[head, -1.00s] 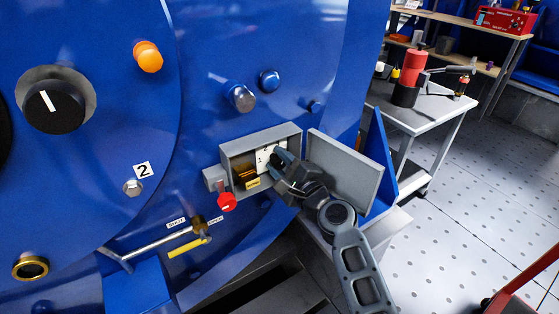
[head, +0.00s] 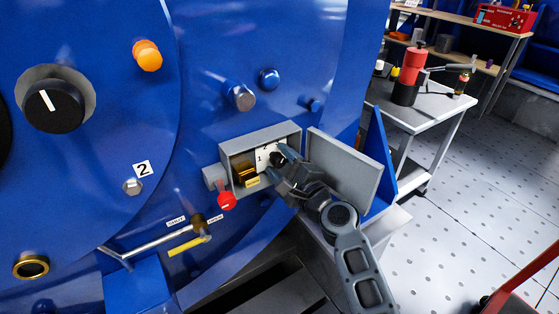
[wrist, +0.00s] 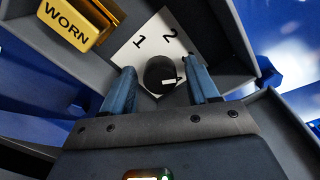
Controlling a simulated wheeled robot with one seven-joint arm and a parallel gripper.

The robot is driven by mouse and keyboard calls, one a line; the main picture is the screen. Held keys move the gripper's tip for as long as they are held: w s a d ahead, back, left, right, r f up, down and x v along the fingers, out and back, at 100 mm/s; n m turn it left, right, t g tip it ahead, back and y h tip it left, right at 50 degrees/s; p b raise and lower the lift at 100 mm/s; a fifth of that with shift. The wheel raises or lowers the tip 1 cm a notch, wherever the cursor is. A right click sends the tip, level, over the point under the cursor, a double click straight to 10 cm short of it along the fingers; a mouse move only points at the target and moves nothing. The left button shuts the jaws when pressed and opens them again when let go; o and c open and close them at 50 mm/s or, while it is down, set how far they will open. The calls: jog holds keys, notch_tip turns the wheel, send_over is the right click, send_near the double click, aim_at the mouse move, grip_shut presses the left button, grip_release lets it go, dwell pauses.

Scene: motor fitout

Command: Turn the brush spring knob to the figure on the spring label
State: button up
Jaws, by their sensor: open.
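The dark round spring knob (wrist: 158,74) sits on a white dial plate (wrist: 143,46) inside an open grey box (head: 262,139). Its white pointer mark aims right in the wrist view, at a figure partly hidden near my right finger. The figures 1 and 2 show on the plate's upper part. My gripper (wrist: 161,88) is open, with one blue finger on each side of the knob; I cannot tell whether they touch it. In the head view my gripper (head: 279,163) reaches into the box from the right. A label (head: 142,169) reading 2 is on the blue casing.
The box's open lid (head: 345,170) stands right of my gripper. A red knob (head: 226,201) and a lever (head: 160,243) are below. A large black knob (head: 55,105) is far left.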

jog(key=p+v, duration=0.1)
jog(key=v, duration=0.6)
jog(key=shift+s+d, duration=0.1)
jog(key=shift+d, duration=0.05)
